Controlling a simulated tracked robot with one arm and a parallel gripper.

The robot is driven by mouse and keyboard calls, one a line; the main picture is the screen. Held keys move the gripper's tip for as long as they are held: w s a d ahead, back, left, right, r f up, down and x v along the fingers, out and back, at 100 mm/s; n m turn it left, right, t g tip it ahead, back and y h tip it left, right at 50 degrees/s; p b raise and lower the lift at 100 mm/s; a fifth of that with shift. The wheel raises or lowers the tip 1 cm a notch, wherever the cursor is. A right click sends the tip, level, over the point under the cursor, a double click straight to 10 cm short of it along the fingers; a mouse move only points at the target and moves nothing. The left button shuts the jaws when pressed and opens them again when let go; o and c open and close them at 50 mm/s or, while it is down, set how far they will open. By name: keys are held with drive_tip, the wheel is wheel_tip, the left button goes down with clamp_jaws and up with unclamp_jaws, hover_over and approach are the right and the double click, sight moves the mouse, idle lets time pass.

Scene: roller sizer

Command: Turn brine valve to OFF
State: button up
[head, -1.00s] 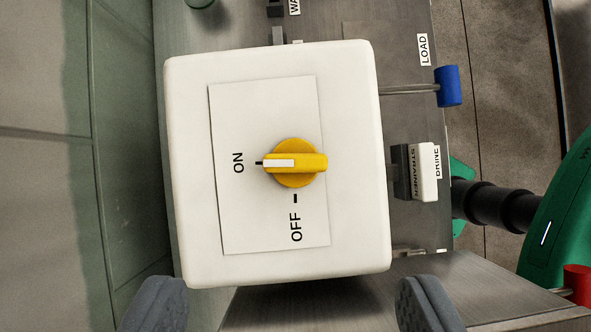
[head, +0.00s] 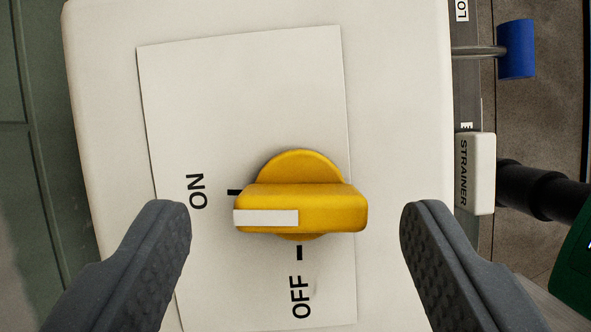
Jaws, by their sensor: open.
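The brine valve is a yellow rotary knob (head: 330,203) on a white box (head: 410,120). The knob's white pointer stripe (head: 265,218) points left, toward the ON mark (head: 233,192). The OFF mark (head: 299,253) sits below the knob. My gripper (head: 295,215) is open, with one dark finger to the left of the knob and one to the right. Clear gaps show on both sides, and neither finger appears to touch the knob. How far the fingertips stand off the panel is hard to tell.
A blue-ended lever (head: 516,48) sticks out at the upper right. A white block marked STRAINER (head: 476,173) and a black pipe (head: 540,192) are at the right, beside a green housing (head: 577,265). A green panel (head: 30,180) is at the left.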

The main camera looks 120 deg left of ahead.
drive_tip(key=shift+x, duration=0.75)
